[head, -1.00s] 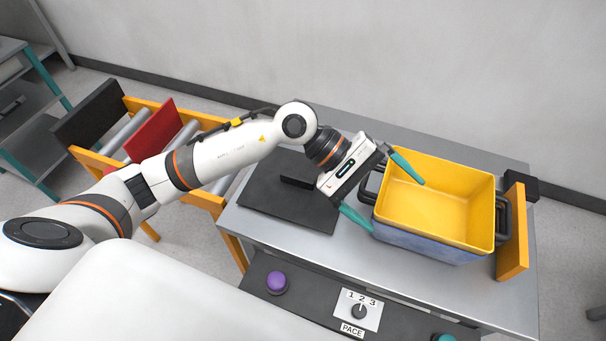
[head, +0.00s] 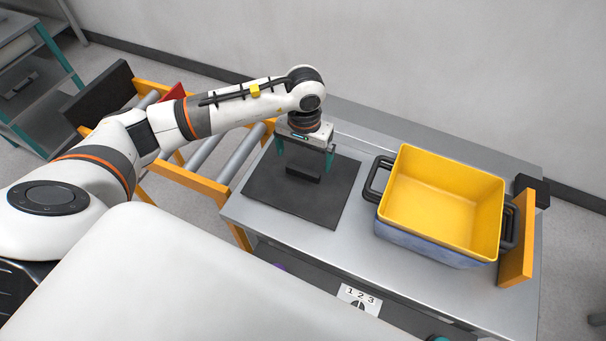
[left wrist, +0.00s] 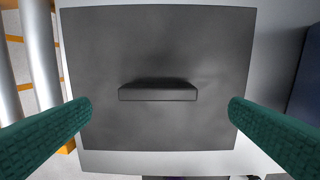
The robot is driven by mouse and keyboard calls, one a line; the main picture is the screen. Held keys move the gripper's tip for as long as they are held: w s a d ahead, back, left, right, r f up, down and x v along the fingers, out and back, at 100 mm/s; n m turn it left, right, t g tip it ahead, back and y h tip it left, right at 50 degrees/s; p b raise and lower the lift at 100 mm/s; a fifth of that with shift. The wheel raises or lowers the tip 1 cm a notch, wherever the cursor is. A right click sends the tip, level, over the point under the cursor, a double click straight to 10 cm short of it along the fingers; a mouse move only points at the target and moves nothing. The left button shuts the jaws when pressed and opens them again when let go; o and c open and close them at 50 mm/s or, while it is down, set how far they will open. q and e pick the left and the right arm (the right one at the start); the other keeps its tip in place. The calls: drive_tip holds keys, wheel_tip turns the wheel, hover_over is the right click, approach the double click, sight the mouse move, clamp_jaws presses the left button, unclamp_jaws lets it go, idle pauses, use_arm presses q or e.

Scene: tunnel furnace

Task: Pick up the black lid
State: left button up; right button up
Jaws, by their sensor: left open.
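The black lid (head: 322,207) is a flat, dark square plate lying on the grey metal table, left of the yellow-lined bin. A raised bar handle (head: 303,172) stands at its middle. In the left wrist view the lid (left wrist: 160,50) fills the middle, and its handle (left wrist: 158,92) lies crosswise between the fingers. My left gripper (head: 304,172) points down over the handle, with its teal fingers apart, one toward each end of it. The left gripper (left wrist: 159,108) is open and empty. Whether the fingertips touch the lid cannot be told. My right gripper is not in view.
A bin (head: 445,200) with yellow inside, blue outside and black handles stands on the table (head: 330,236) to the right. An orange upright plate (head: 517,240) is beside it. A roller conveyor with an orange frame (head: 190,180) adjoins the table's left side.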

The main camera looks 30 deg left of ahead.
sight(303, 170)
use_arm(q)
wheel_tip(303, 170, down, 5)
drive_tip(key=shift+a+f+p, duration=0.1)
drive_tip(key=shift+a+p, duration=0.05)
drive_tip(key=shift+p, duration=0.5)
drive_tip(key=shift+c, duration=0.2)
drive_tip(key=c, duration=1)
drive_tip(key=shift+o, duration=0.2)
